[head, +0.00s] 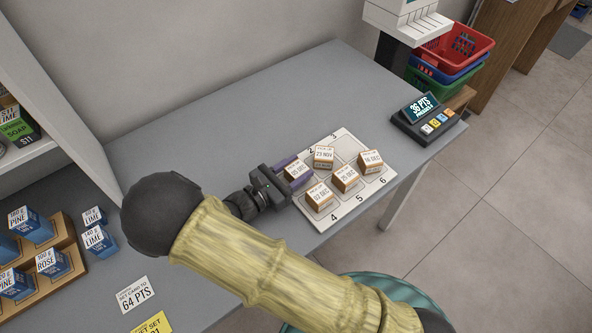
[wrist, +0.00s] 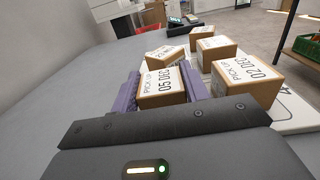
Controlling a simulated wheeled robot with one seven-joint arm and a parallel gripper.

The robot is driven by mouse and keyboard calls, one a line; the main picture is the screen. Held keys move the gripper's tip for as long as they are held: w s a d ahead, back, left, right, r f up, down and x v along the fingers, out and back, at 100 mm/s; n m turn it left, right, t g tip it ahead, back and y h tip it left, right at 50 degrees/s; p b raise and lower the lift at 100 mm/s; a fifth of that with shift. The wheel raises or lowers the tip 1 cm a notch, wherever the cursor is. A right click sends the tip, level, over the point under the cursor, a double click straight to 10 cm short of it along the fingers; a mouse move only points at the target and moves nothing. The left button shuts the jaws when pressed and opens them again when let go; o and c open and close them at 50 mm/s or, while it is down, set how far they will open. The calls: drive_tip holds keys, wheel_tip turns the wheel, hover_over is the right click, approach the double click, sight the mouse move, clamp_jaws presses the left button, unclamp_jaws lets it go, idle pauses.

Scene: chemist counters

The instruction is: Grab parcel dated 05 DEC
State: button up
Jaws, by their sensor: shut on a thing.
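The parcel dated 05 DEC (head: 297,171) is a small brown box with a white label, at the left end of the numbered board (head: 353,211). It also shows in the wrist view (wrist: 161,87), where its label reads PICK UP 05 DEC. My gripper (head: 290,172) has its purple fingers on both sides of this parcel and is shut on it. Whether the parcel touches the board is hard to tell. The parcel dated 02 DEC (wrist: 250,78) stands close to the right of my gripper in the wrist view.
Several other labelled parcels stand on the board, including 23 NOV (head: 324,155). A points display (head: 423,107) stands at the counter's right end. Blue boxes (head: 98,239) and a card reading 64 PTS (head: 136,294) are at the left. The counter behind the board is clear.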

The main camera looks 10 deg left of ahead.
sight(296, 170)
wheel_tip(296, 170, up, 10)
drive_tip(key=shift+f+p, duration=0.1)
drive_tip(key=shift+p, duration=0.35)
idle(0.3)
